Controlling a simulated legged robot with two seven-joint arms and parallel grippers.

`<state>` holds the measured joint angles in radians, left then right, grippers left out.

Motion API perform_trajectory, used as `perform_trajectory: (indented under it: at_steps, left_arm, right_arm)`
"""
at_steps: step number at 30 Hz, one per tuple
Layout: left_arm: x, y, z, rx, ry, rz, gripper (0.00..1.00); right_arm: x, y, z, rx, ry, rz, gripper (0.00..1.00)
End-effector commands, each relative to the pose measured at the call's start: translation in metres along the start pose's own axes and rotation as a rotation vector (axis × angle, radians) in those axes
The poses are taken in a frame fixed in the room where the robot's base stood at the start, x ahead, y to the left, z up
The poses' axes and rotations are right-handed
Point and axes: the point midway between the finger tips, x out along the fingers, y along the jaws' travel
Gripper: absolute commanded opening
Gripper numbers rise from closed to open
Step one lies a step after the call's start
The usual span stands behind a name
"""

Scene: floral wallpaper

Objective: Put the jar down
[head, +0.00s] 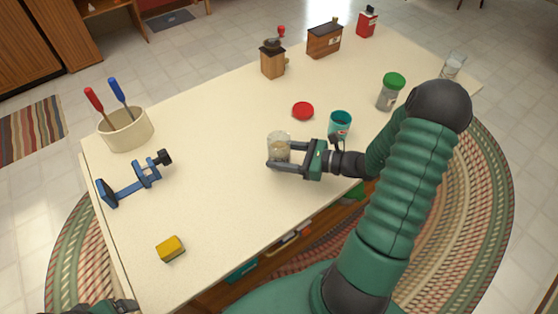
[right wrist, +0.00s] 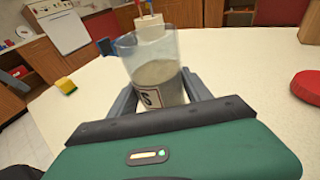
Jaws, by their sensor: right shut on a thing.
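The jar (head: 279,142) is clear glass, open at the top, with pale grainy contents. My right gripper (head: 272,156) is shut on it, one finger on each side, over the middle of the cream table (head: 220,205). In the right wrist view the jar (right wrist: 158,80) stands nearly upright between the fingers, with part of a label showing. Its base is hidden behind the gripper, so I cannot tell whether it touches the table. A piece of my left arm or gripper (head: 112,306) shows at the bottom left edge; its jaws cannot be made out.
A red lid (head: 303,111) and teal cup (head: 340,123) lie near the jar. A green-lidded jar (head: 390,93), glass (head: 453,66), grinder (head: 272,60), blue clamp (head: 135,182), tool crock (head: 126,130) and yellow sponge (head: 171,248) stand farther off. The table left of the jar is clear.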

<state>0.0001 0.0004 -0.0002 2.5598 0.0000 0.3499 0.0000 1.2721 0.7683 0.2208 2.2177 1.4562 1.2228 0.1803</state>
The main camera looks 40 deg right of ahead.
Motion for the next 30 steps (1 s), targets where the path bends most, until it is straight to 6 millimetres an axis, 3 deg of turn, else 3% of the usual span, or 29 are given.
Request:
perform_trajectory:
  at_steps: [2,6,12,13,17,30]
  left_arm:
    - [0.004,0.000,0.001,0.000,0.000,0.000,0.89]
    - [0.012,0.000,0.003,0.000,0.000,0.000,0.89]
    - [0.011,0.000,0.003,0.001,0.000,0.000,0.89]
    - [0.011,0.000,0.003,0.001,0.000,0.000,0.89]
    - [0.011,0.000,0.003,0.001,0.000,0.000,0.89]
    - [0.010,0.000,0.002,0.000,0.000,0.000,0.89]
  right_arm:
    - [0.010,-0.003,-0.005,0.005,-0.003,0.001,0.00]
    - [0.013,-0.007,-0.036,0.011,-0.005,0.000,0.00]
    - [0.013,-0.007,-0.037,0.007,-0.002,-0.001,0.00]
    - [0.013,-0.006,-0.037,0.007,-0.001,-0.001,0.60]
    - [0.014,-0.004,-0.036,0.004,0.000,-0.001,0.77]
    - [0.009,-0.007,-0.036,0.006,-0.003,-0.003,0.79]
